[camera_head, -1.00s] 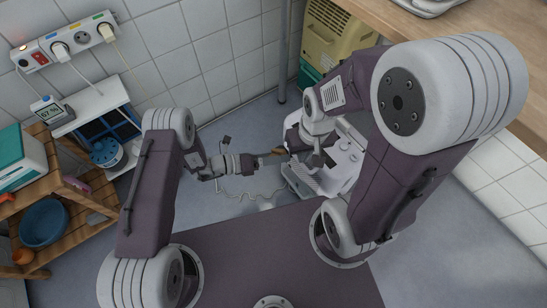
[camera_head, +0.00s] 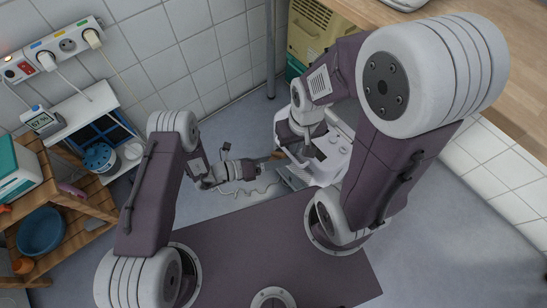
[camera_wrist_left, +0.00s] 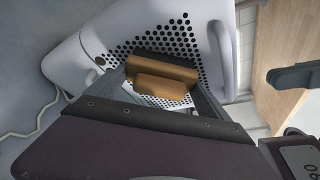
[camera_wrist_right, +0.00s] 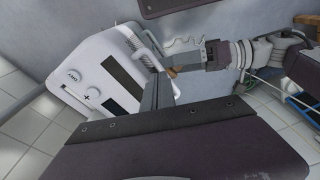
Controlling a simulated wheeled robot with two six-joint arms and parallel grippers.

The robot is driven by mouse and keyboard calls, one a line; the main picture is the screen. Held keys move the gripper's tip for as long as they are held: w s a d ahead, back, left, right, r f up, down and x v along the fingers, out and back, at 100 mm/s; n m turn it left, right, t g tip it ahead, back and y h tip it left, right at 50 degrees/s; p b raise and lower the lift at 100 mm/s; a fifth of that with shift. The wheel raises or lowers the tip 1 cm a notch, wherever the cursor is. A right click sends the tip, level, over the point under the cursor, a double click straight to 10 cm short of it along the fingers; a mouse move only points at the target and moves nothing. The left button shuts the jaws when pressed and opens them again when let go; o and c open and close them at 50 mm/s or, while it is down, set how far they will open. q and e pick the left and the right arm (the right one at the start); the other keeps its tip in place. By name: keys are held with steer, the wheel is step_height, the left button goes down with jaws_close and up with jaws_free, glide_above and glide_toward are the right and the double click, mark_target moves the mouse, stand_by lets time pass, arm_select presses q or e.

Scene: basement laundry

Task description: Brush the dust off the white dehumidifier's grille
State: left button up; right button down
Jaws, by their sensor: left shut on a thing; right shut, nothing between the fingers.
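The white dehumidifier (camera_head: 338,160) stands on the floor ahead, partly hidden by my right arm. Its perforated grille (camera_wrist_left: 190,42) fills the middle of the left wrist view. My left gripper (camera_head: 266,160) is shut on a brown wooden brush (camera_wrist_left: 165,72), which lies in front of the grille; I cannot tell if it touches. Any dust is too small to make out. My right gripper (camera_wrist_right: 163,92) is shut and empty beside the dehumidifier's control panel (camera_wrist_right: 112,78). The brush also shows just past its fingers in the right wrist view (camera_wrist_right: 172,72).
A beige machine (camera_head: 316,32) stands at the back under a wooden counter (camera_head: 440,40). A wooden shelf (camera_head: 75,215) with a blue bowl (camera_head: 41,231) is at the left. A power strip (camera_head: 60,50) is on the tiled wall. A pale cord (camera_wrist_left: 30,128) lies on the floor.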

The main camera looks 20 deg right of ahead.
arm_select(q)
steer(key=shift+w+a+f+b, duration=0.1)
steer(key=shift+w+a+b, duration=0.2)
steer(key=shift+w, duration=0.35)
steer(key=shift+w+a+b, duration=0.2)
steer(key=shift+w+b, duration=0.05)
steer(key=shift+w, duration=0.4)
arm_select(e)
steer(key=shift+f, duration=0.5)
arm_select(q)
steer(key=shift+w+a, duration=0.25)
steer(key=shift+w, duration=0.35)
arm_select(e)
steer(key=shift+f, duration=0.15)
arm_select(q)
steer(key=shift+a, duration=0.1)
arm_select(e)
steer(key=shift+r+p, duration=0.8)
steer(key=shift+r, duration=0.15)
arm_select(q)
glide_toward(275, 151)
steer(key=shift+s+d+f, duration=0.65)
steer(key=shift+s+f, duration=0.2)
steer(key=shift+s, duration=0.05)
